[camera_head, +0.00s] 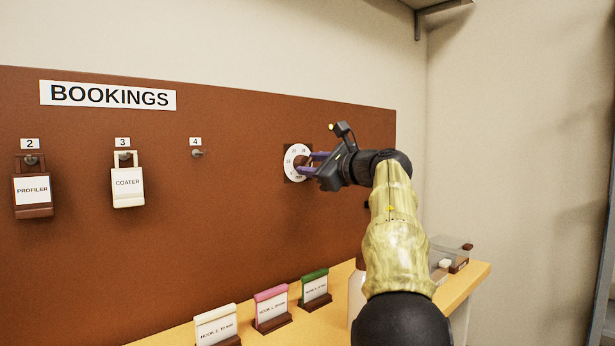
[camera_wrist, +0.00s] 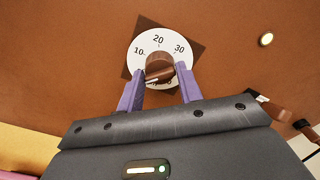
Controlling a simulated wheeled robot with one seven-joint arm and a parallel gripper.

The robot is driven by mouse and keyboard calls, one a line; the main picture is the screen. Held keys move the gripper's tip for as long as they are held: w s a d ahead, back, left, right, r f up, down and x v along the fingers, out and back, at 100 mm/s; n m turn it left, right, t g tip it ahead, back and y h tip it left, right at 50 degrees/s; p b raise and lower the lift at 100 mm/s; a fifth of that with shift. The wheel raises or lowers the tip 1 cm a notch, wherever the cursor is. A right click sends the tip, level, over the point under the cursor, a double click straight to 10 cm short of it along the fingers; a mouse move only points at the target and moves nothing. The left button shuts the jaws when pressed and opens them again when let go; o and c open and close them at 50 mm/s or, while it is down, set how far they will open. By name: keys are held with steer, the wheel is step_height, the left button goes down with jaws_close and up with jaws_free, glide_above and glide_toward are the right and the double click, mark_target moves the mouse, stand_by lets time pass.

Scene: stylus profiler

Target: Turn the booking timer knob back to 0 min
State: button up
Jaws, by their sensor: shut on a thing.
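The booking timer has a white round dial (camera_head: 290,156) on a dark square plate on the brown board. In the wrist view its dial (camera_wrist: 144,50) shows the numbers 10, 20 and 30, with the lower marks partly hidden. The brown timer knob (camera_wrist: 158,64) stands out from the dial's middle. My gripper (camera_head: 310,162) reaches the timer from the right. In the wrist view the purple fingers of my gripper (camera_wrist: 162,72) are on either side of the knob, shut on it. I cannot tell clearly which mark the knob points to.
On the board (camera_head: 230,235) hang a brown PROFILER tag (camera_head: 33,190) and a white COATER tag (camera_head: 127,187); hook 4 (camera_head: 197,153) is bare. Below, a wooden shelf (camera_head: 474,275) holds several card stands, a bottle and clear bins (camera_head: 450,246).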

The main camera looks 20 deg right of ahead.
steer(key=o, duration=1.1)
steer(key=shift+s, duration=0.1)
steer(key=shift+s+d+f+b, duration=0.1)
steer(key=shift+s+d+b, duration=0.15)
steer(key=shift+s+b, duration=0.3)
steer(key=b+v, duration=0.2)
steer(key=v, duration=0.4)
steer(key=shift+s+b, duration=0.3)
steer(key=shift+s+d, duration=0.1)
steer(key=shift+d, duration=0.05)
steer(key=p+v, duration=0.1)
steer(key=v, duration=1.6)
steer(key=shift+s, duration=0.1)
